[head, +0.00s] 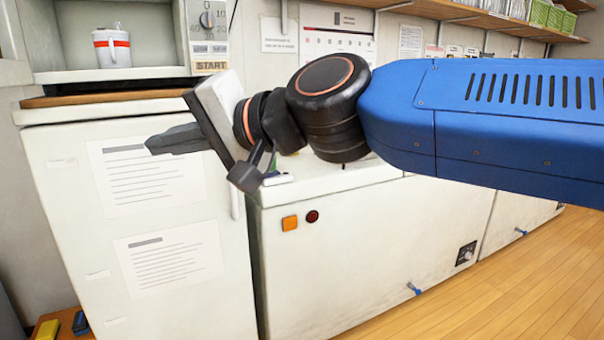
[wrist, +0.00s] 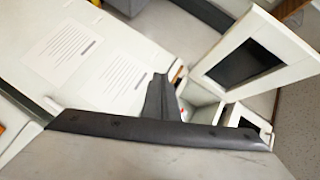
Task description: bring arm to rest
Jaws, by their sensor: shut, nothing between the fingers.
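My gripper (head: 152,145) is shut and empty, its dark fingers together and pointing left in the head view. It is in front of the white fridge-like cabinet (head: 75,190), up near its top, with free air around the fingertips. My blue arm reaches in from the right and bends at the black wrist joint. In the wrist view the closed dark fingers (wrist: 160,96) stand up at the middle, with the papered white cabinet front (wrist: 110,50) behind and to their left.
An open microwave-like box (head: 180,72) with a START label holds a white mug with a red band (head: 112,48). The wrist view shows a white-framed panel with a dark window (wrist: 245,62). A low white counter unit (head: 370,250) stands right of the cabinet. Wooden floor (head: 540,270) is clear.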

